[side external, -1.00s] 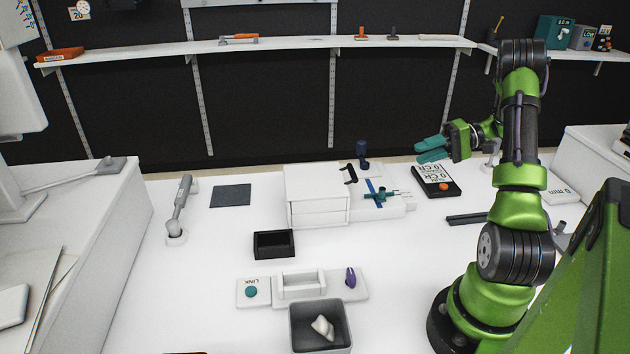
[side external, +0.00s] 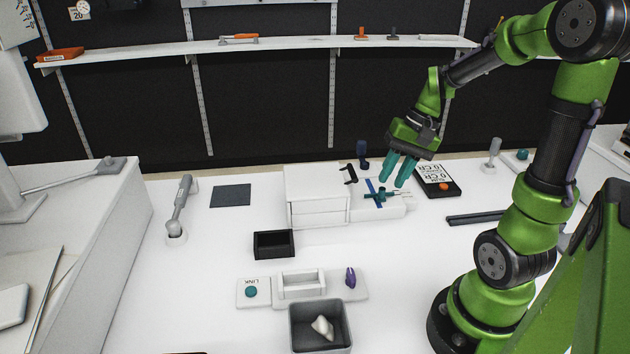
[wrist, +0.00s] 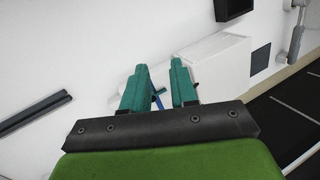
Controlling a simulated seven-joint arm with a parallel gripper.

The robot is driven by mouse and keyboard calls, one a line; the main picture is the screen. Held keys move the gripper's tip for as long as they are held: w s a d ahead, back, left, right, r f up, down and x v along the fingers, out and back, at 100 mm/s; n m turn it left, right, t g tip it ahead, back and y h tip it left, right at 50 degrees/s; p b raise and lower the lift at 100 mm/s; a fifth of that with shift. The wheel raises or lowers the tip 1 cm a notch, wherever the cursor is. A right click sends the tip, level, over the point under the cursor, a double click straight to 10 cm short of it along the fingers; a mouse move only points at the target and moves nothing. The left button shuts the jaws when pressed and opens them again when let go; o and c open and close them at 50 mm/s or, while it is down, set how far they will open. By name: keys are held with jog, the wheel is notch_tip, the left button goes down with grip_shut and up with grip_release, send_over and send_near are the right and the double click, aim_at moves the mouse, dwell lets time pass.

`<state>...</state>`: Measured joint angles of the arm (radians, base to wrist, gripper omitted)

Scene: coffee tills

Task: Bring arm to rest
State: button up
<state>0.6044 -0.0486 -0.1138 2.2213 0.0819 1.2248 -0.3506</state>
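My gripper (side external: 396,177) hangs over the back right of the white table, its teal fingers pointing down. In the side view it is just left of the black-and-white card device (side external: 437,178) and in front of the dark back wall. In the wrist view the two fingers of my gripper (wrist: 158,88) stand apart with nothing held between them. A blue upright piece (wrist: 158,100) shows in the gap, beyond the fingers. My arm is raised and bent over from the right.
Near the fingers are a white drawer box (side external: 317,190) and a small stand with a blue-and-teal piece (side external: 380,194). A black tray (side external: 274,244), a grey bin (side external: 320,330) and a dark bar (side external: 478,218) lie nearer. The table's left middle is mostly clear.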

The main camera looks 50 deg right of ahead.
jog(key=s+a+r+n+t, duration=0.1)
jog(key=a+r+n+t, duration=0.1)
jog(key=a, duration=0.6)
jog(key=s+a+r+n+t+h, duration=0.1)
jog(key=a+r+n+t, duration=0.1)
jog(key=a+r+n, duration=0.2)
jog(key=a+r, duration=0.2)
jog(key=a, duration=0.2)
jog(key=shift+a+r+n+t, duration=0.15)
jog(key=shift+r+n+t, duration=0.15)
jog(key=shift+r+t, duration=0.1)
